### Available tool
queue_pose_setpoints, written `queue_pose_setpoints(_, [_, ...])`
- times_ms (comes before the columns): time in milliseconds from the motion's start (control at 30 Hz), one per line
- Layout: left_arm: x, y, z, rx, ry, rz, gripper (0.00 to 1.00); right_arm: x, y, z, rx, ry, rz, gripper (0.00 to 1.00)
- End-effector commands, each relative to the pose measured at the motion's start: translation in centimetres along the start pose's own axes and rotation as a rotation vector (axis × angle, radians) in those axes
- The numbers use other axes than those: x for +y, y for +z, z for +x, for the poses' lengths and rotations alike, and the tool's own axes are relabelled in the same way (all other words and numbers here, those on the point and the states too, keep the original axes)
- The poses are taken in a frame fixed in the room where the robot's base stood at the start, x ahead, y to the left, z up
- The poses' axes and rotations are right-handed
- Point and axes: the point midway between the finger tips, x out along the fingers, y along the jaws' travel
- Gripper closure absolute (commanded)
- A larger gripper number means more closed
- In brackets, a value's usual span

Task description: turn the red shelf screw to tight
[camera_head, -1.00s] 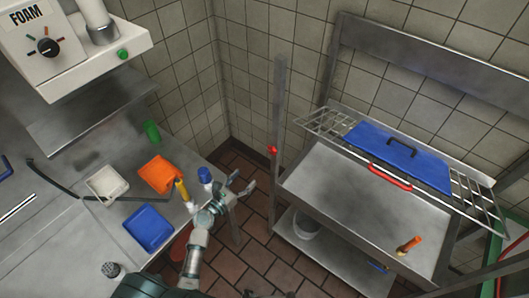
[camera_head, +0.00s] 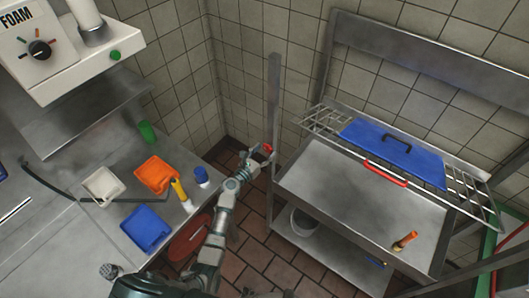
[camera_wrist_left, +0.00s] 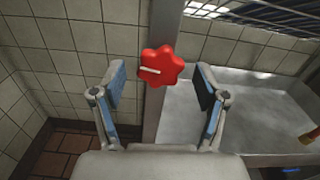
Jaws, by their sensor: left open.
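The red shelf screw (camera_head: 266,149) is a lobed knob on the upright metal post at the left of the shelf unit. In the left wrist view the red screw (camera_wrist_left: 161,66) faces the camera, with a white line pointing left. My left gripper (camera_head: 258,151) is at the post, close to the screw. In the wrist view the open left gripper (camera_wrist_left: 160,88) has one finger on each side of the knob, with gaps between. Whether the fingertips reach the knob's depth is unclear. My right gripper is not in view.
The metal shelf (camera_head: 345,190) carries a wire rack with a blue lid (camera_head: 395,152) and an orange-handled tool (camera_head: 404,241). The left counter holds an orange tray (camera_head: 156,174), a blue tray (camera_head: 146,228), a white tray (camera_head: 105,186) and bottles. Tiled floor separates counter and shelf.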

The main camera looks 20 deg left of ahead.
Motion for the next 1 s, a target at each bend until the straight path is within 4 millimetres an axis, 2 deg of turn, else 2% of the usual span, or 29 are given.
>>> queue_pose_setpoints(100, [0.0, 0.0, 0.0, 0.0, 0.0, 0.0, 0.26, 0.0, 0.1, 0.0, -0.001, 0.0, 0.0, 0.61])
queue_pose_setpoints(333, [0.0, 0.0, 0.0, 0.0, 0.0, 0.0, 0.84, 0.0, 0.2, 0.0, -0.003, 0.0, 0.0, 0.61])
queue_pose_setpoints(367, [0.0, 0.0, 0.0, 0.0, 0.0, 0.0, 0.86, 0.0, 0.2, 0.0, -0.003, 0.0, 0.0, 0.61])
queue_pose_setpoints(667, [0.1, -0.1, 0.0, 0.0, 0.0, 0.03, 0.86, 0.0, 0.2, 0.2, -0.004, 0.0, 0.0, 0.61])
queue_pose_setpoints(1000, [0.1, -0.1, -0.1, 0.0, 0.0, 0.237, 0.86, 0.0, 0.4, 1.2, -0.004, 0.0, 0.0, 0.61])
